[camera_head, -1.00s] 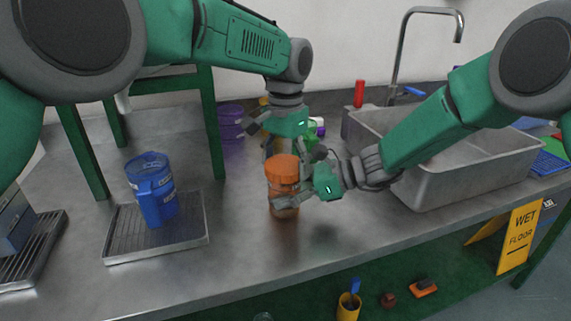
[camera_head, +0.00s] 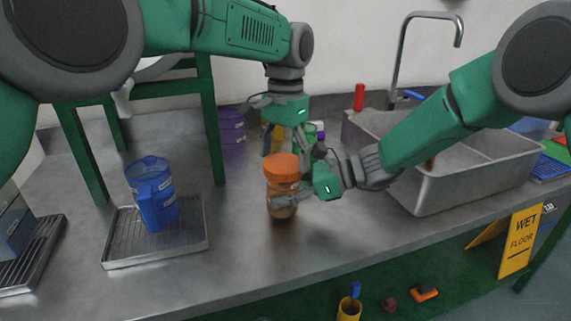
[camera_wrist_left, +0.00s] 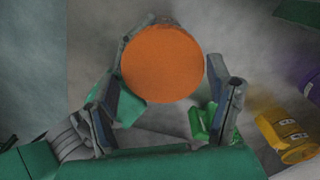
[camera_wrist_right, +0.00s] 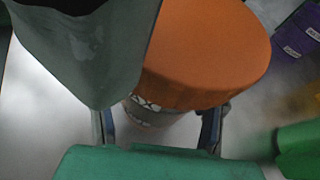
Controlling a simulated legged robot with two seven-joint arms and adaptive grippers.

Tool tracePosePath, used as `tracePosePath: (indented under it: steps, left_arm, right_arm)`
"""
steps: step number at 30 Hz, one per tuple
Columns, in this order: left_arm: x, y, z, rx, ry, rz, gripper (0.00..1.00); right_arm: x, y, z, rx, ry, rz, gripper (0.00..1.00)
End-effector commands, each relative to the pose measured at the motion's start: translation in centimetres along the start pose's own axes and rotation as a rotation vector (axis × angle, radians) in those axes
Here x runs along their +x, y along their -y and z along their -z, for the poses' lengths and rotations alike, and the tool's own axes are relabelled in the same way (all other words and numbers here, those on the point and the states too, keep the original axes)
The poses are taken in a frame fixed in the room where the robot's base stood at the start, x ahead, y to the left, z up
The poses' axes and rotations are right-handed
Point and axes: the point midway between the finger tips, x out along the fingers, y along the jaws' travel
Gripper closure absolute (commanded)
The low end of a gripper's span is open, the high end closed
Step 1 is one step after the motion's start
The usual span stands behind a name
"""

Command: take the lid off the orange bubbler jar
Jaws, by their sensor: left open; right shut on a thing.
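The bubbler jar (camera_head: 282,208) stands upright on the steel counter with its orange lid (camera_head: 282,167) on. My right gripper (camera_head: 296,198) is shut around the jar's body just below the lid. The right wrist view shows the lid (camera_wrist_right: 205,55) above the labelled jar body (camera_wrist_right: 160,113). My left gripper (camera_head: 286,146) is open above the lid, pointing down. In the left wrist view the round lid (camera_wrist_left: 162,62) lies between the spread fingers, nearer the left one. A grey-green shape hides part of the lid in the right wrist view.
A blue jug (camera_head: 152,190) stands on a drip tray (camera_head: 190,245) at left. Purple (camera_head: 231,127) and yellow containers stand behind. A steel sink (camera_head: 465,190) with a tap (camera_head: 400,50) is at right. The counter in front of the jar is clear.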

Motion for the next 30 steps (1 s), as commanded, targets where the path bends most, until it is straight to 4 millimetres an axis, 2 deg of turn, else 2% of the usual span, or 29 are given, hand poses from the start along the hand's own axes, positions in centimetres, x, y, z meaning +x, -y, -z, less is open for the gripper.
tracePosePath:
  steps: [1,5,12,17,20,30]
  left_arm:
    - [-2.0,-0.2,0.7,-0.004,-0.041,-0.005,0.11]
    - [-2.6,1.6,1.7,-0.027,-0.099,0.015,0.11]
    - [-5.2,0.5,0.9,0.388,-0.053,0.034,0.11]
    - [-6.2,0.1,0.2,0.56,-0.02,0.038,0.11]
    - [-5.8,0.1,0.1,0.595,-0.011,0.038,0.11]
    - [-0.7,0.2,0.1,0.596,-0.008,0.038,0.11]
  right_arm:
    - [0.5,-0.8,1.9,0.021,-0.026,-0.011,1.0]
    - [0.6,-0.8,1.8,0.02,-0.024,-0.015,1.0]
    - [0.5,-0.6,1.7,0.02,-0.021,-0.011,1.0]
    - [0.4,-0.5,1.6,0.019,-0.02,-0.008,1.0]
    - [0.3,-0.4,1.6,0.019,-0.019,-0.007,1.0]
    - [0.3,-0.4,1.4,0.017,-0.017,-0.005,1.0]
